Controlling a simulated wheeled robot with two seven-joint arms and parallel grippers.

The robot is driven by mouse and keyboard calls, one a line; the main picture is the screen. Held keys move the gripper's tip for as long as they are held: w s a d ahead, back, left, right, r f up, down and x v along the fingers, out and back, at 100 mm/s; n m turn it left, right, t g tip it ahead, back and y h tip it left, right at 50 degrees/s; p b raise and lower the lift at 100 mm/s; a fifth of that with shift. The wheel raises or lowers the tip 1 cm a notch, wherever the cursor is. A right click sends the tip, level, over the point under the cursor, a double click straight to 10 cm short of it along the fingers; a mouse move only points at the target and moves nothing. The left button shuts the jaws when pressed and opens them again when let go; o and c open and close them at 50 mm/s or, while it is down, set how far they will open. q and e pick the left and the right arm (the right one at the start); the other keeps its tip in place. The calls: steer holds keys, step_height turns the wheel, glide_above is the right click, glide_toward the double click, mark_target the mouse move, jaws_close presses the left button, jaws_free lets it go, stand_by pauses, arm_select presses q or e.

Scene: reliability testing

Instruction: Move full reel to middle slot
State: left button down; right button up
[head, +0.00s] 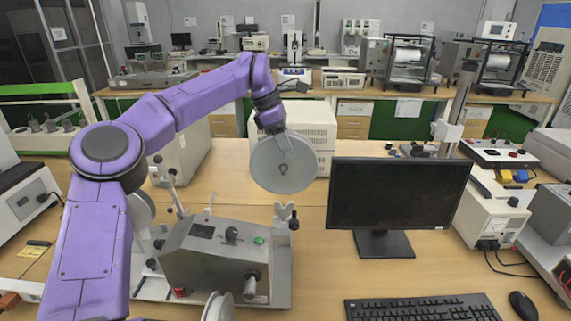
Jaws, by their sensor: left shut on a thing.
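A round light-grey reel (283,178) hangs upright in the air, its flat face towards me. My left gripper (281,148) comes down from above and is shut on the reel near its upper part. The reel is above and to the right of a grey machine (212,262) with a knob and a green button. A small post with dark knobs (285,215) stands just below the reel. Another reel (218,307) shows at the bottom edge, partly cut off. A further reel (143,210) is at the machine's left, partly hidden by my arm. My right gripper is not in view.
A black monitor (397,196) stands close to the right of the reel, with a keyboard (422,308) and mouse (523,306) in front. A white cabinet (315,123) is behind the reel. Instruments crowd the right side. Bare table shows between machine and monitor.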

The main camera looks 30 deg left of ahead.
mark_target(286, 184)
arm_select(q)
steer(key=shift+r, duration=0.45)
steer(key=shift+f+b, duration=4.4)
steer(key=shift+f, duration=2.45)
